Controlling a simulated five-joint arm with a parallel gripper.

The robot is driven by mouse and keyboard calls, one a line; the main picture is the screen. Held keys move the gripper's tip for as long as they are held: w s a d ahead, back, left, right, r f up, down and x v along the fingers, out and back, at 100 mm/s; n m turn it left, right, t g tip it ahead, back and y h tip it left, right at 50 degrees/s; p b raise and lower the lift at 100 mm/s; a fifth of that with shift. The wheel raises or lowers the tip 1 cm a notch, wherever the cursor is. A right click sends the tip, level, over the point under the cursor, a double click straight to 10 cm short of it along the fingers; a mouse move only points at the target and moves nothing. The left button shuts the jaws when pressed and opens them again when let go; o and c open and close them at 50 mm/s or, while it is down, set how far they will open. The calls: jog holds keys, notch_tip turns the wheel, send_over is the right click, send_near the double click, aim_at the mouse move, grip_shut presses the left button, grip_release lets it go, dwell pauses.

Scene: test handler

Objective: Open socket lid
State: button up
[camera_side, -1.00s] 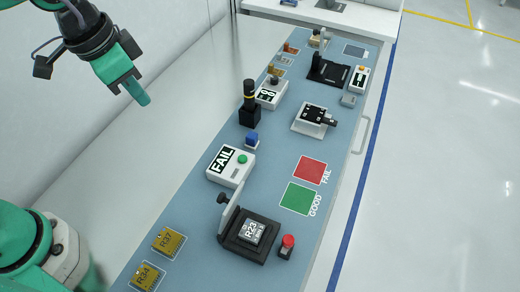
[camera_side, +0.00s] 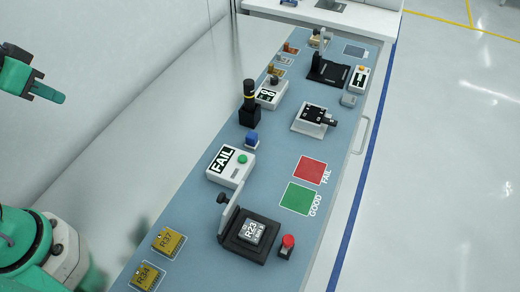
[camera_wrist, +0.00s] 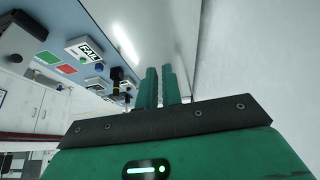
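The black test socket (camera_side: 228,246) sits near the front of the blue bench, with a chip marked R23 (camera_side: 252,231) in it. Its pale lid (camera_side: 231,210) stands upright along the socket's left side, raised off the chip. A dark knob (camera_side: 222,198) sticks out from the lid's left face. My gripper (camera_side: 55,96) is high at the far upper left, well away from the socket. In the wrist view its two green fingers (camera_wrist: 159,85) run side by side with a narrow gap and nothing between them.
A red button (camera_side: 287,242) stands right of the socket. The FAIL box (camera_side: 232,166) with a green button is behind it. Green (camera_side: 298,198) and red (camera_side: 311,170) pads lie behind right. Chips R37 (camera_side: 169,241) and R34 (camera_side: 146,274) lie front left.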

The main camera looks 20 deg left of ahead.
jog(key=o, duration=0.6)
jog(key=shift+w+d+r, duration=0.1)
jog(key=shift+w+d, duration=0.05)
jog(key=shift+d, duration=0.05)
jog(key=m+g, duration=0.6)
jog(key=m, duration=1.2)
send_over(220, 195)
notch_tip(220, 195, down, 5)
jog(key=shift+d+r, duration=0.1)
jog(key=shift+r, duration=0.05)
jog(key=shift+f, duration=3.9)
